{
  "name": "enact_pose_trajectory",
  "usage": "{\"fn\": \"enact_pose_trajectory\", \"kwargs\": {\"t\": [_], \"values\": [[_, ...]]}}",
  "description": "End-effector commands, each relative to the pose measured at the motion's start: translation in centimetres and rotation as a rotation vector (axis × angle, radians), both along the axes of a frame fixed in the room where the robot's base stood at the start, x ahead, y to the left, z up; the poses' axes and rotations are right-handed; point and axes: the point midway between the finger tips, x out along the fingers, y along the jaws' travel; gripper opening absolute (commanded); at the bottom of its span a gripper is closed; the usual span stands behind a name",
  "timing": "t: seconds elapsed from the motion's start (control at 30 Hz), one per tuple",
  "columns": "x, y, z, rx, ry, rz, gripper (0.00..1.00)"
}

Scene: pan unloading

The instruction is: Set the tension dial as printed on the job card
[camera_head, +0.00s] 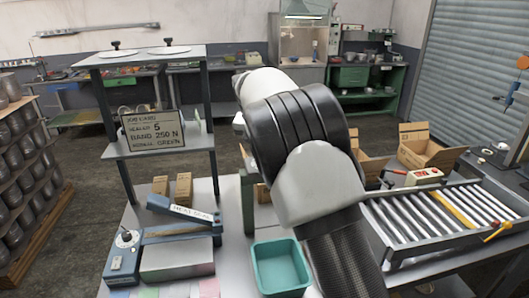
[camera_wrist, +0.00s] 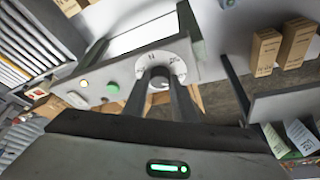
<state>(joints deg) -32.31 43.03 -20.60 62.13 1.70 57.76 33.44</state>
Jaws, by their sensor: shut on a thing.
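The job card (camera_head: 153,130) stands on the shelf in the head view and reads "SEALER 5", "BAND 250 N" and a last line that looks like "REFILL GREEN". In the wrist view the tension dial (camera_wrist: 183,55) is a white round scale with small marks and an "N" on a grey panel (camera_wrist: 118,78). My gripper (camera_wrist: 160,78) is shut on the dial's knob (camera_wrist: 159,72) at its centre. The fingers hide most of the knob, and I cannot tell where it points. In the head view my arm hides the gripper and the dial.
Cardboard boxes (camera_wrist: 265,50) stand nearby.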

Motion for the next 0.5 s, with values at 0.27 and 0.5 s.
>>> {"fn": "enact_pose_trajectory", "kwargs": {"t": [0.27, 0.5], "values": [[0.25, 0.27, 0.07, -0.001, -0.005, -0.261, 0.02], [0.40, 0.40, 0.03, 0.000, -0.006, -0.484, 0.02]]}}
